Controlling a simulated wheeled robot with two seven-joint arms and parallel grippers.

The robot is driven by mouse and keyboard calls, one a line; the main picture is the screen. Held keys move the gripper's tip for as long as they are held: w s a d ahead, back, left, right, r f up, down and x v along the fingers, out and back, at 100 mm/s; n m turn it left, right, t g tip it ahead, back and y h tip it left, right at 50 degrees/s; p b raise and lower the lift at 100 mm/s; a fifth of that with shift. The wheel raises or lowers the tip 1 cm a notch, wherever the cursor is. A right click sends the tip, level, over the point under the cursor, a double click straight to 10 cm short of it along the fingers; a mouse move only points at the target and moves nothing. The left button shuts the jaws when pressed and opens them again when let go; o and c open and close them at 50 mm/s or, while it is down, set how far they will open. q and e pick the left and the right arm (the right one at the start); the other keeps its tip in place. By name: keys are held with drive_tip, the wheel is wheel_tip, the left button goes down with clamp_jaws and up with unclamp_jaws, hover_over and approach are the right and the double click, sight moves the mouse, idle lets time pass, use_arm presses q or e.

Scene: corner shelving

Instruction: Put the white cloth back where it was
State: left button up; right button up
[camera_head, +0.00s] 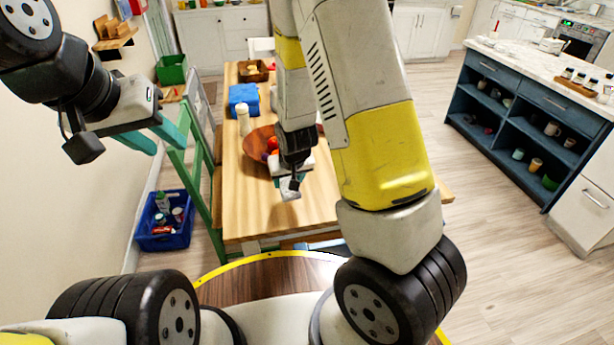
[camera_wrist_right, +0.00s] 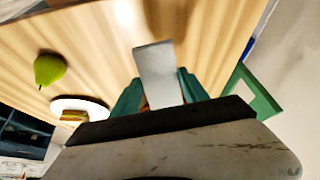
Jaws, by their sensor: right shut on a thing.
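The white cloth (camera_wrist_right: 158,72) shows in the right wrist view as a flat pale grey-white strip between my teal fingers. My right gripper (camera_wrist_right: 160,92) is shut on it, above the wooden table. In the head view, my right gripper (camera_head: 293,183) hangs over the near part of the table, with the cloth (camera_head: 290,194) at its tip; whether the cloth touches the tabletop is unclear. My left gripper (camera_head: 157,138) is open and empty, its teal fingers apart, at the left near the wall and left of the table.
A green frame (camera_head: 190,185) and blue crate (camera_head: 155,243) stand left.

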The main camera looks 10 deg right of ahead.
drive_tip(key=s+d+f+m+g, duration=0.1)
drive_tip(key=s+d+g, duration=0.15)
drive_tip(key=s, duration=0.35)
drive_tip(key=s+d+f+g, duration=0.2)
drive_tip(key=s+g, duration=0.1)
drive_tip(key=s, duration=0.2)
drive_tip(key=shift+h, duration=0.3)
drive_tip(key=w+d, duration=0.1)
drive_tip(key=w, duration=0.3)
drive_tip(key=w+d+f, duration=0.1)
drive_tip(key=w+d, duration=0.1)
drive_tip(key=w, duration=0.3)
drive_tip(key=w+d, duration=0.1)
drive_tip(key=w, duration=0.4)
drive_tip(key=shift+w+d+f, duration=0.1)
drive_tip(key=shift+d+f, duration=0.05)
drive_tip(key=shift+w+f, duration=0.15)
drive_tip(key=shift+f, duration=0.15)
wheel_tip(320, 180, down, 3)
drive_tip(key=o, duration=1.2)
drive_tip(key=shift+r, duration=0.1)
